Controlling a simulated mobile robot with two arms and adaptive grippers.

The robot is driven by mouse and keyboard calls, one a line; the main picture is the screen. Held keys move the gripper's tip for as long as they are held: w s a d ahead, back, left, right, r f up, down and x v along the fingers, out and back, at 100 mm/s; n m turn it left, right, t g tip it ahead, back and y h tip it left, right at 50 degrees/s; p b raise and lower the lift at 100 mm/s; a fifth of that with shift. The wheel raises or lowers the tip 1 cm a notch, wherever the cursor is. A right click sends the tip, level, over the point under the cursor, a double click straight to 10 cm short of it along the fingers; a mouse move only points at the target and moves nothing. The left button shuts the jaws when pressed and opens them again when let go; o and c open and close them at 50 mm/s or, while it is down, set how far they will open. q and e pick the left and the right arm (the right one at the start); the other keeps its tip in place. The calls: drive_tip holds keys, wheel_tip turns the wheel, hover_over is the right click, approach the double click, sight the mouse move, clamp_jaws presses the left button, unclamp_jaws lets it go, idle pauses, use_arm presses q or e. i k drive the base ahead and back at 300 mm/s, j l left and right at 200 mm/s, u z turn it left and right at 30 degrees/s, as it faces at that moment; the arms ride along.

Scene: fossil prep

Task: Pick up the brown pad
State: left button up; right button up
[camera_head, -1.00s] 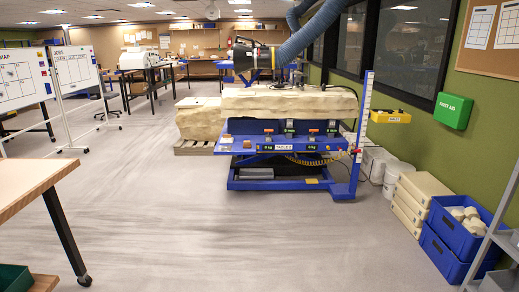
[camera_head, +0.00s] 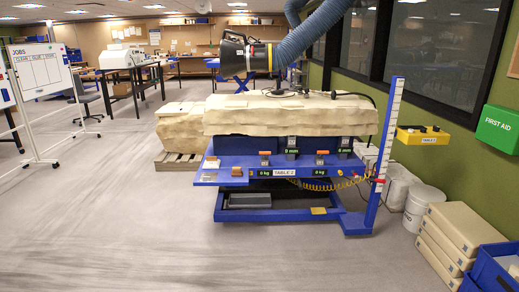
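Several small brown or orange-brown pieces show on the blue front ledge (camera_head: 205,179) of the lift table. Another small orange-brown piece (camera_head: 237,171) is at the front edge. Two more brown-topped pieces (camera_head: 265,154) sit further right, the second of them (camera_head: 322,154) right of the middle. They are too small to tell which is the brown pad. Neither of my grippers is in view.
A long pale stone slab (camera_head: 290,115) lies on the lift table, under a black extraction hood (camera_head: 246,54) with a blue hose. A measuring post (camera_head: 385,135) stands at the table's right. Cream boxes (camera_head: 450,240) and a blue crate (camera_head: 492,268) are at right. The floor in front is clear.

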sight(237, 171)
drive_tip(key=i, duration=2.35)
